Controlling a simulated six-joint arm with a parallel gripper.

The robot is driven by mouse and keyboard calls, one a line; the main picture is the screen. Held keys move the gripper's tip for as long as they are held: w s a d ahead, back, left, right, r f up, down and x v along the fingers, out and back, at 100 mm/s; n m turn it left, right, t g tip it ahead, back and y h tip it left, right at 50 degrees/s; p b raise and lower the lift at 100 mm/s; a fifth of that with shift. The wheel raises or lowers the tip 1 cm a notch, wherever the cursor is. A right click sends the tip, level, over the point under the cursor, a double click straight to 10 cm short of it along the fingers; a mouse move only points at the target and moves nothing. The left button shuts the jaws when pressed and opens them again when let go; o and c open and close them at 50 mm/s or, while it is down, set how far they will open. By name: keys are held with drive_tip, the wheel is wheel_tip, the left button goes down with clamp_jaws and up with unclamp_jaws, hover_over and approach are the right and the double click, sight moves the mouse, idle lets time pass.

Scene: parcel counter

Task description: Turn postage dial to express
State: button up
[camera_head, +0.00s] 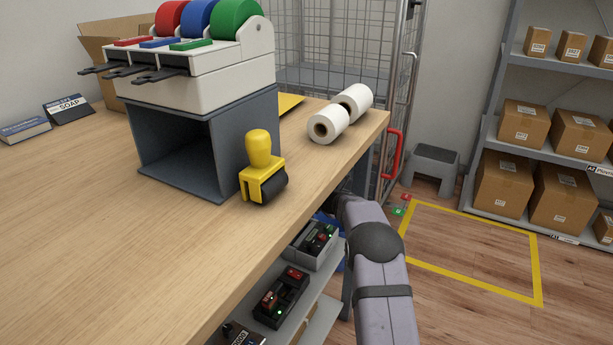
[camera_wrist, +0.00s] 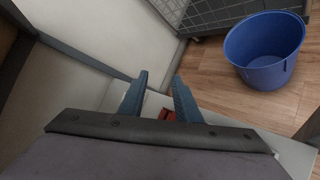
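I cannot make out the postage dial with certainty in either view. At the bottom left of the lower shelf in the head view, a dark device with a pale numbered face (camera_head: 239,337) is cut off by the frame edge and partly under the counter. My gripper (camera_wrist: 159,80) shows in the wrist view with two blue fingers apart and nothing held between them. A small red part (camera_wrist: 168,115) shows beyond the gap near the finger bases. In the head view my arm reaches under the counter edge, and the fingers are hidden.
The wooden counter (camera_head: 75,215) overhangs the shelf (camera_head: 308,303). A black device with red parts (camera_head: 284,295) and a grey box with a device (camera_head: 315,243) stand there. A blue bin (camera_wrist: 265,50) is on the floor. A yellow tape roller (camera_head: 260,165) stands on the counter.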

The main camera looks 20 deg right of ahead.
drive_tip(key=w+d+r+n+t+h+b, duration=0.1)
drive_tip(key=w+d+r+n+h+b, duration=0.1)
drive_tip(key=w+r+n+h+b, duration=0.3)
drive_tip(key=shift+d+r+n+t+h, duration=0.2)
drive_tip(key=shift+r+n+t+h, duration=0.1)
drive_tip(key=shift+n, duration=0.9)
